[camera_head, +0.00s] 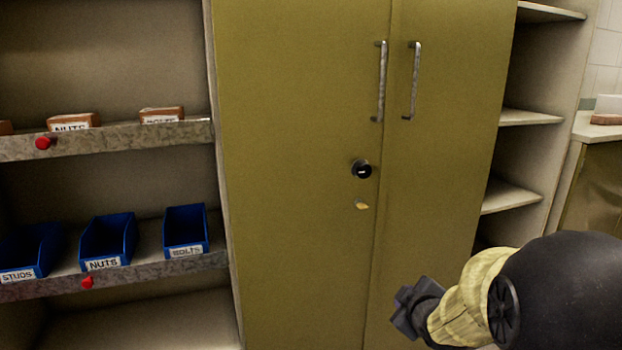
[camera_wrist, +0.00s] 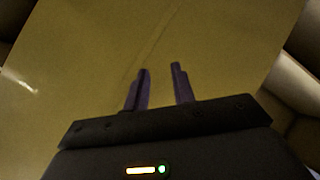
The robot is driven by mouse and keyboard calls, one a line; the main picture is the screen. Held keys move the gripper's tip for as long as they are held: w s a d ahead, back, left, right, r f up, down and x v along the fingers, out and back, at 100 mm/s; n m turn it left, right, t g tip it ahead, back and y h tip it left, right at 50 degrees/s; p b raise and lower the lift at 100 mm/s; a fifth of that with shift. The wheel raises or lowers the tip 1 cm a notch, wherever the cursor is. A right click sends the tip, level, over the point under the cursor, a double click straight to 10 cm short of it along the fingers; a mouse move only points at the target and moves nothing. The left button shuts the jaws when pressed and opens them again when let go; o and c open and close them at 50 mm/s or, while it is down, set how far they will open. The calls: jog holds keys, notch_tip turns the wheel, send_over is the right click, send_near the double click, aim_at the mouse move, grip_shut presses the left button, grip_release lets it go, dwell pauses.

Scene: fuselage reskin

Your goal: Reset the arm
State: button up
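My gripper (camera_head: 408,308) is in front of the lower right part of a closed olive-yellow cabinet (camera_head: 290,150) in the head view. In the wrist view its two dark fingers (camera_wrist: 160,88) stand apart with nothing between them. An olive surface, likely the cabinet door, fills the background there. My arm comes in from the lower right of the head view. I cannot tell the exact gap between the fingertips and the door.
The cabinet has two metal handles (camera_head: 380,82), a black round lock (camera_head: 361,169) and a small yellowish piece (camera_head: 361,205) below it. Left shelves hold blue bins (camera_head: 108,240) and orange-brown bins (camera_head: 72,121). Right shelves (camera_head: 510,196) look empty. A counter (camera_head: 590,128) stands far right.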

jog(key=s+a+f+m+g, duration=0.3)
jog(key=s+f+m+g, duration=0.2)
jog(key=s, duration=0.5)
jog(key=s+a+f+m+g, duration=0.3)
jog(key=s+f+m+g, duration=0.15)
jog(key=s, duration=0.45)
jog(key=w+p+v, duration=0.3)
jog(key=p+v, duration=1.3)
jog(key=w+r+p+v, duration=0.1)
jog(key=w+p+v, duration=0.3)
jog(key=p+v, duration=1.2)
jog(key=shift+w+d+r+p, duration=0.15)
jog(key=shift+d+r+p, duration=0.15)
jog(key=shift+d+p, duration=0.1)
jog(key=shift+m, duration=0.25)
